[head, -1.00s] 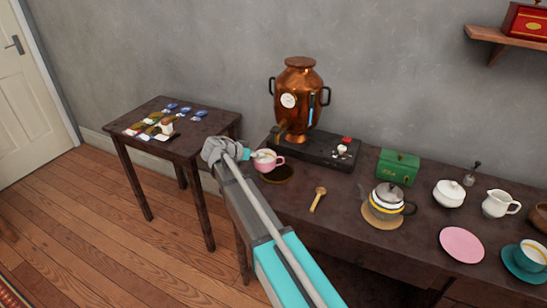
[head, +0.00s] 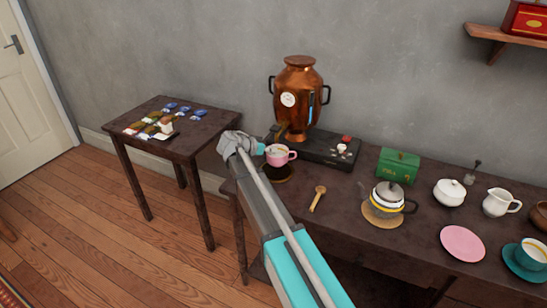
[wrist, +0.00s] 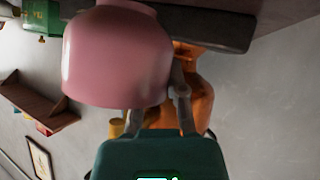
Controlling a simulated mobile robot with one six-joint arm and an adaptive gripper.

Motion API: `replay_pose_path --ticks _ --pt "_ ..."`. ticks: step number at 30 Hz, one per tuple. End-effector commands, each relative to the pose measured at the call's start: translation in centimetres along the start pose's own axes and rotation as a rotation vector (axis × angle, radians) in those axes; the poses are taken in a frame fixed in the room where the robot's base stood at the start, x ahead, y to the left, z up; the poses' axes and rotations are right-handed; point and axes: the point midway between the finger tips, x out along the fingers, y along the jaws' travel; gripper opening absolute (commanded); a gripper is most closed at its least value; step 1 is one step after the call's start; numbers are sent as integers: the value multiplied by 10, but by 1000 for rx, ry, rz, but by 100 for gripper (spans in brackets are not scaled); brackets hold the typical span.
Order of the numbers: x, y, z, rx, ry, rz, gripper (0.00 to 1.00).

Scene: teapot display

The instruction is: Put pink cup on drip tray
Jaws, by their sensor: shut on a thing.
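The pink cup (head: 281,159) is upright and held above the dark table, in front of the copper urn. My gripper (head: 262,149) is shut on it from the left side. In the wrist view the pink cup (wrist: 115,62) fills the upper middle, and the fingers of my gripper (wrist: 162,112) reach its wall. The urn stands on a flat black base (head: 335,150) just behind the cup. A dark round mat (head: 284,176) lies on the table below the cup. I cannot tell which of these is the drip tray. My arm and the cup hide part of this area.
The copper urn (head: 300,92) has its tap close behind the cup. A small side table (head: 160,140) with cards is left.

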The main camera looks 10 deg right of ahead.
Motion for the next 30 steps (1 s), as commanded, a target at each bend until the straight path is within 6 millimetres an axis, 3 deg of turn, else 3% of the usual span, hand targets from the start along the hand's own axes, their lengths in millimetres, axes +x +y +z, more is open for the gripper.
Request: replay_pose_path --ticks 9,26,27,30 --pt "12 -6 23 0 1 0 0" --pt "14 -8 27 -1 1 0 0" --pt "14 -8 27 0 0 -1 17" --pt "14 -8 26 0 0 -1 36"
